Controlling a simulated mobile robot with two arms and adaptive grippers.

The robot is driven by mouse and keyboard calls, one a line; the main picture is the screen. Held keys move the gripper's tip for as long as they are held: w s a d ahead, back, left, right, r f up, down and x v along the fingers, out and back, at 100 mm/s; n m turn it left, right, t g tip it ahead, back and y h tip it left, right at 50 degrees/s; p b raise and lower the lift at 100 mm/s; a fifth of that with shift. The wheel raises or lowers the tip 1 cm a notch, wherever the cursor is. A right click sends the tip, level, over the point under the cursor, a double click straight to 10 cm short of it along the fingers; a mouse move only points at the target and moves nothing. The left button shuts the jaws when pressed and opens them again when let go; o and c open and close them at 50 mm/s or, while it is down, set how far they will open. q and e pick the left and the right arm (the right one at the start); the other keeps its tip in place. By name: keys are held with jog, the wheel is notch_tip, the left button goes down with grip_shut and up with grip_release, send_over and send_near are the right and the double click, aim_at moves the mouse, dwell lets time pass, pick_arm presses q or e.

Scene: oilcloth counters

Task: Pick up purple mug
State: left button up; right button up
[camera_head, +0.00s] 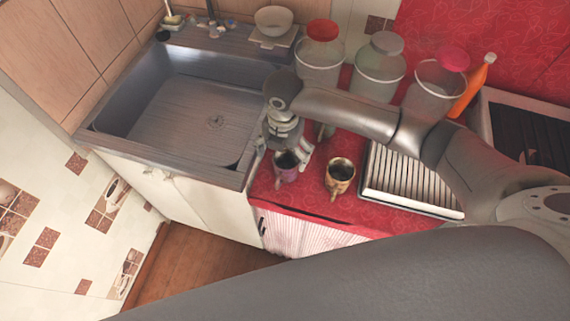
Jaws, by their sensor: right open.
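The purple mug (287,174) stands upright on the red counter, close to its front left corner beside the sink. My right gripper (288,157) is directly over and around the mug's top, with its fingers spread. The fingers partly hide the mug's rim, and I cannot tell whether they touch it. My right arm comes in from the right and bends down to the mug. My left gripper does not show.
A tan patterned mug (340,174) stands close to the right of the purple mug. A ridged drying tray (408,184) lies further right. Several glass jars (378,72) and an orange bottle (472,87) stand behind my arm. The sink (190,115) is at left.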

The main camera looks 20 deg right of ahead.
aim_at(286, 166)
jog(key=shift+f, duration=0.65)
jog(key=f, duration=0.1)
jog(key=f+p, duration=0.1)
jog(key=f, duration=0.2)
jog(key=shift+s+d+f, duration=0.2)
jog(key=shift+s+f, duration=0.05)
jog(key=shift+f, duration=0.15)
jog(key=shift+w, duration=0.1)
jog(key=c, duration=0.4)
jog(key=shift+c, duration=1.2)
jog(key=c, duration=0.7)
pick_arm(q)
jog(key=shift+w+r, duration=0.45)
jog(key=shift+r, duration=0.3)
